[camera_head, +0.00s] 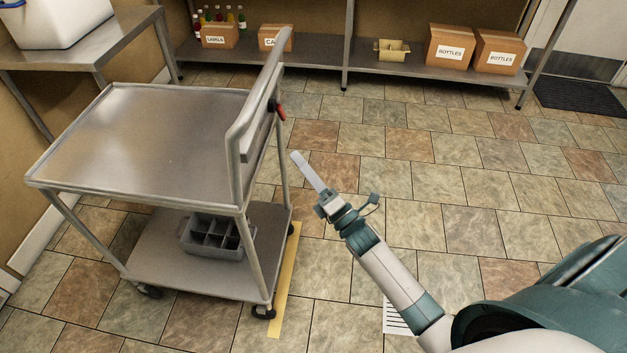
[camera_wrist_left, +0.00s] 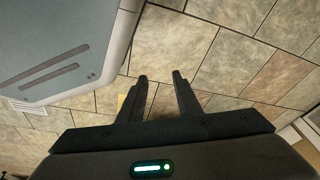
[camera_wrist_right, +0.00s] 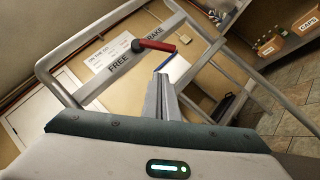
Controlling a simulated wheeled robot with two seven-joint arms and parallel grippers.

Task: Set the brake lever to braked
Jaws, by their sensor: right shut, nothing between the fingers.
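The brake lever has a red grip. It shows on the cart's handle end in the head view (camera_head: 280,112) and more closely in the right wrist view (camera_wrist_right: 160,46). There it turns on a dark pivot at its left end, and the grip points right. The words FREE and BRAKE stand on the plate (camera_wrist_right: 120,66) behind it; the grip partly covers BRAKE. My right gripper (camera_head: 296,156) is shut and empty, right of the cart and below the lever, apart from it. Its fingers also show in the right wrist view (camera_wrist_right: 162,80). My left gripper (camera_wrist_left: 160,76) is open and empty over the floor.
The steel cart (camera_head: 150,135) carries a grey divided bin (camera_head: 215,238) on its lower shelf. A yellow strip (camera_head: 285,285) lies on the floor beside it. A back shelf (camera_head: 400,66) holds boxes and bottles.

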